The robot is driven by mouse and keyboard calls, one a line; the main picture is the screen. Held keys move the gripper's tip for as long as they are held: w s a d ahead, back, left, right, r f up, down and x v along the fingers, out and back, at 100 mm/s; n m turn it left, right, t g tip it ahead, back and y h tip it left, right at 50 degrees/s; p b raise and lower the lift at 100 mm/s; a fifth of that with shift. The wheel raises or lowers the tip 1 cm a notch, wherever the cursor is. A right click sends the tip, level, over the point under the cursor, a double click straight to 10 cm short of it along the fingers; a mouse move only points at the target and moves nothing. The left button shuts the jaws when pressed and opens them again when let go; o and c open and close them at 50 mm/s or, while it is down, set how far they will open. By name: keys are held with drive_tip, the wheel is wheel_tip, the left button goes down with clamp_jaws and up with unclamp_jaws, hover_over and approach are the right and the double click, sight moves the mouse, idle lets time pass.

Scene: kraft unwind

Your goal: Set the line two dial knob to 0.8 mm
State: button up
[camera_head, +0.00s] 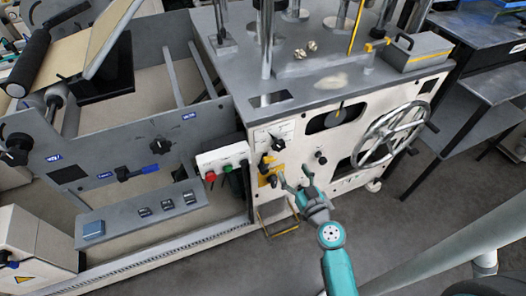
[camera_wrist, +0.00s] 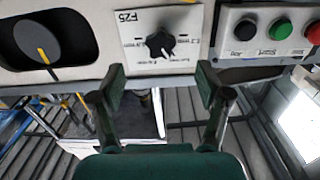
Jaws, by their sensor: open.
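A black pointed dial knob (camera_wrist: 160,42) sits on a white plate (camera_wrist: 188,22) with inverted print and scale marks in the wrist view. It appears to match the black knob (camera_head: 277,143) on the white machine front in the head view. The scale figures are too small to read surely, and I cannot read a line number. My gripper (camera_head: 294,176) is open and empty in front of the machine's lower panel. In the wrist view, my gripper's fingers (camera_wrist: 161,86) are spread wide below the knob, apart from it.
A button box (camera_head: 222,160) stands left of the knob in the head view. Yellow-and-black fittings (camera_head: 267,170) sit below the knob. A recessed yellow-pointer gauge (camera_head: 333,117), a smaller knob (camera_head: 320,157) and a handwheel (camera_head: 392,135) are to the right. Another black knob (camera_head: 161,146) is on the grey panel.

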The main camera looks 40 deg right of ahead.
sight(280, 149)
drive_tip(key=x, duration=1.2)
drive_tip(key=shift+r, duration=0.35)
drive_tip(key=shift+c, duration=0.2)
drive_tip(key=c, duration=1.1)
